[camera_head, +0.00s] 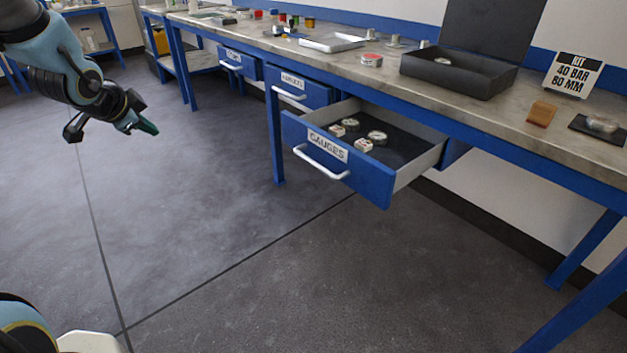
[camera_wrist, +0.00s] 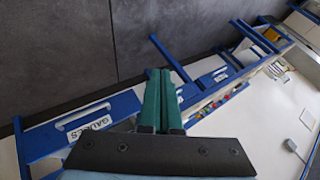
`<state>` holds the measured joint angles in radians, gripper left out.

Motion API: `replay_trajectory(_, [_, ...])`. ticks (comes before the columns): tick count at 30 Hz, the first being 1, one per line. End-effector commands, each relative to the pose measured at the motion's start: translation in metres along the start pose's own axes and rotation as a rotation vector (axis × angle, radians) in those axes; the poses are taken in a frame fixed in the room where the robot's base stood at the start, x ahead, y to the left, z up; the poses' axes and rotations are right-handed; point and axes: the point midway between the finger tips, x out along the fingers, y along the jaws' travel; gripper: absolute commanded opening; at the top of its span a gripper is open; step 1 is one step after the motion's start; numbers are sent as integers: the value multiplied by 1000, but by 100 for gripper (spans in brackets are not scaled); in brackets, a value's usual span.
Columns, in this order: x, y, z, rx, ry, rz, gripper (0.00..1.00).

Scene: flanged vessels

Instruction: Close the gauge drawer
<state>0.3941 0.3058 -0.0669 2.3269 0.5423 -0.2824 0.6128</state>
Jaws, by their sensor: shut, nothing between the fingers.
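The gauge drawer (camera_head: 338,165) is a blue drawer labelled GAUGES with a white bar handle (camera_head: 321,164). It is pulled out from under the bench in the head view. Two round gauges (camera_head: 377,138) and small white boxes (camera_head: 363,146) lie inside on a dark liner. My gripper (camera_head: 148,127), with green fingers, is shut and empty in the air to the left of the drawer, apart from it. In the wrist view the shut fingers (camera_wrist: 160,88) show in the middle, and the drawer's front (camera_wrist: 95,122) is at the left.
Another blue drawer (camera_head: 304,90) beside it, left along the bench, looks shut. The workbench top (camera_head: 385,72) bears an open black case (camera_head: 458,72), a tray (camera_head: 332,43), a sign reading KIT 40 BAR 80 MM (camera_head: 573,74) and a wooden block (camera_head: 541,113). The floor (camera_head: 215,160) before the drawer is clear.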

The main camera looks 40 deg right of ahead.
Motion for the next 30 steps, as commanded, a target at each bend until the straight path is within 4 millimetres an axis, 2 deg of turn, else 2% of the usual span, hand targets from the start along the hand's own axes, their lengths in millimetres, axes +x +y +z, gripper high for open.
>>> replay_trajectory(1, [40,26,-18,130,88,-3,0])
replay_trajectory(3, [70,46,-52,311,216,-20,0])
replay_trajectory(6, [103,85,-101,550,405,-54,0])
replay_trajectory(9, [124,126,-142,748,587,-94,0])
replay_trajectory(12, [134,164,-174,897,742,-135,0])
replay_trajectory(15, [136,191,-195,994,855,-170,0])
replay_trajectory(18, [136,206,-206,1046,922,-193,0])
replay_trajectory(23, [138,214,-218,1071,954,-204,0])
replay_trajectory(30, [162,225,-248,1069,953,-203,0])
